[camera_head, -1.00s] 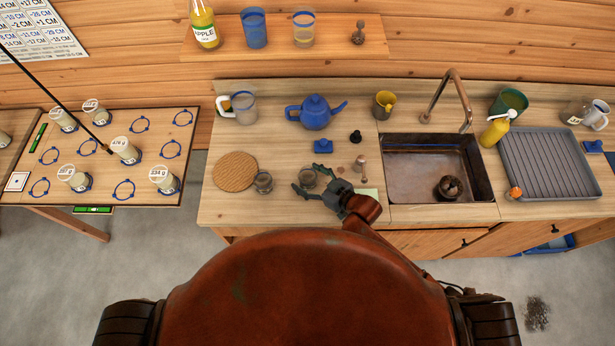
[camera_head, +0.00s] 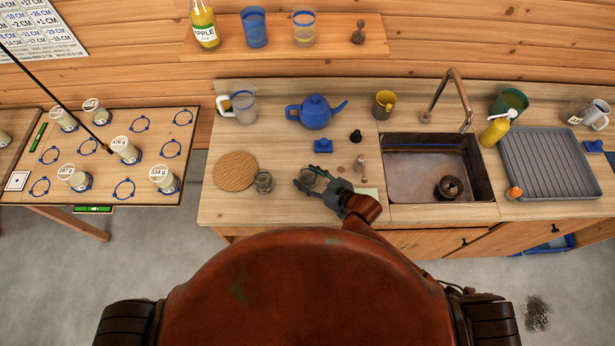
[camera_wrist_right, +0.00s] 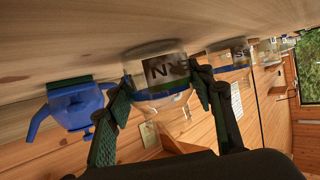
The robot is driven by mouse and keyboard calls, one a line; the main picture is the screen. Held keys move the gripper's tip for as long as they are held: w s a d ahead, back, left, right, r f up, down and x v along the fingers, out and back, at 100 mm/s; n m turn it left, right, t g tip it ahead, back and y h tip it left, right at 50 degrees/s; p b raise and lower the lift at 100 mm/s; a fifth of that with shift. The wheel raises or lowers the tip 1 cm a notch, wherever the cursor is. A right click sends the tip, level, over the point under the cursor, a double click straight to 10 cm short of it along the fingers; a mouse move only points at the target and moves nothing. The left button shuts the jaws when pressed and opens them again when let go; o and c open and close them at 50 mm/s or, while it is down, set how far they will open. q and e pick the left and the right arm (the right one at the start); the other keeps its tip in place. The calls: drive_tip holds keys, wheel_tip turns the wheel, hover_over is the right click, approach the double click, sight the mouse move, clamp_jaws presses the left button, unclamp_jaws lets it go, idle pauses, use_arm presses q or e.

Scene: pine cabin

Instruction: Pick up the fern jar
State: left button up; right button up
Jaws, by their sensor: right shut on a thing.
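My right gripper (camera_head: 302,180) is shut on a small clear glass jar (camera_head: 308,175) near the counter's front edge. My left gripper is not in view.
A round woven mat (camera_head: 235,170) lies left of the jars. A blue teapot (camera_head: 315,112), a small blue object (camera_head: 323,146) and a small shaker (camera_head: 361,165) stand nearby. The sink (camera_head: 425,165) is to the right.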

sight(313, 175)
drive_tip(key=shift+r, duration=0.15)
drive_tip(key=shift+r, duration=0.25)
wheel_tip(313, 175, up, 3)
drive_tip(key=shift+f, duration=0.15)
drive_tip(key=s+r, duration=0.5)
drive_tip(key=shift+a+r, duration=0.2)
drive_tip(key=shift+r, duration=0.15)
drive_tip(key=s+r, duration=0.4)
drive_tip(key=s, duration=0.5)
drive_tip(key=shift+a, duration=0.2)
